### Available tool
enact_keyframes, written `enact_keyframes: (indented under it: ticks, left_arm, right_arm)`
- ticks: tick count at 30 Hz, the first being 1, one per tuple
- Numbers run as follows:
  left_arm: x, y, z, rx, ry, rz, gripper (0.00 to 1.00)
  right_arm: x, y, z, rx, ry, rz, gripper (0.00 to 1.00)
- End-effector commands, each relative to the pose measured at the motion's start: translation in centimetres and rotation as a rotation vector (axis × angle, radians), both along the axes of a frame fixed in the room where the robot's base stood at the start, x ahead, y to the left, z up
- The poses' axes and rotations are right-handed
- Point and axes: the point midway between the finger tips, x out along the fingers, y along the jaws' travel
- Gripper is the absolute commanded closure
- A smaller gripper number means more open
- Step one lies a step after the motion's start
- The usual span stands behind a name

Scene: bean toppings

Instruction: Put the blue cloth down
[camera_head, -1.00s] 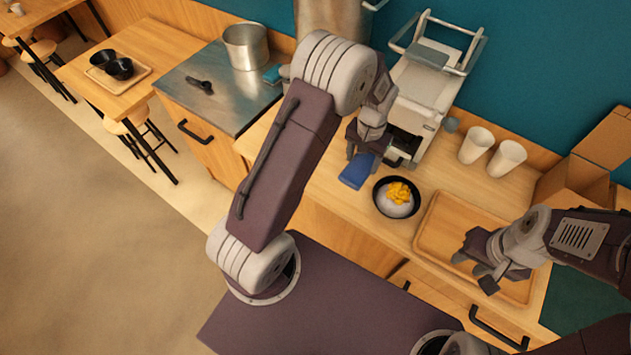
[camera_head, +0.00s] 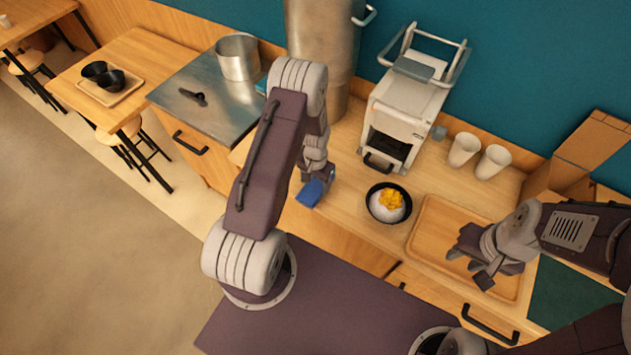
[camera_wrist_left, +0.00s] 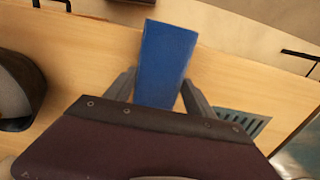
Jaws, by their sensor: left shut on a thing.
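The blue cloth (camera_head: 312,193) is held in my left gripper (camera_head: 316,176), over the wooden counter's front edge, left of the black bowl. In the left wrist view the blue cloth (camera_wrist_left: 166,62) sticks out between the two fingers of my left gripper (camera_wrist_left: 158,92), with the wooden surface behind it. How high the cloth is above the counter is hard to tell. My right gripper (camera_head: 470,262) is over the wooden tray, with its fingers apart and nothing visible between them.
A black bowl (camera_head: 374,208) with white and yellow food stands on the counter (camera_head: 350,172). The wooden tray (camera_head: 432,214) lies to its right. A white machine (camera_head: 404,105), two cups (camera_head: 464,150) and a tall metal cylinder (camera_head: 318,40) stand behind. The counter between bowl and left gripper is clear.

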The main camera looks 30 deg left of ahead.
Motion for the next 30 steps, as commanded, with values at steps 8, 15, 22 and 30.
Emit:
enact_keyframes:
  ticks: [8, 15, 22, 30]
  left_arm:
    - [0.0, 0.0, -0.5, 0.000, 0.000, 0.000, 0.81]
    - [0.0, 0.0, -0.3, 0.000, 0.000, 0.000, 0.15]
    - [0.1, 0.0, 0.4, 0.000, -0.001, 0.000, 0.15]
    - [0.2, 0.0, 5.8, 0.001, -0.007, 0.000, 0.15]
  right_arm:
    - [0.0, 0.0, -0.5, 0.000, 0.000, 0.000, 0.64]
    - [0.0, 0.0, -0.3, 0.000, 0.000, 0.000, 0.64]
    - [0.0, 0.0, 0.1, 0.000, 0.000, 0.000, 0.64]
    - [0.0, 0.0, -1.4, 0.000, 0.000, 0.000, 0.64]
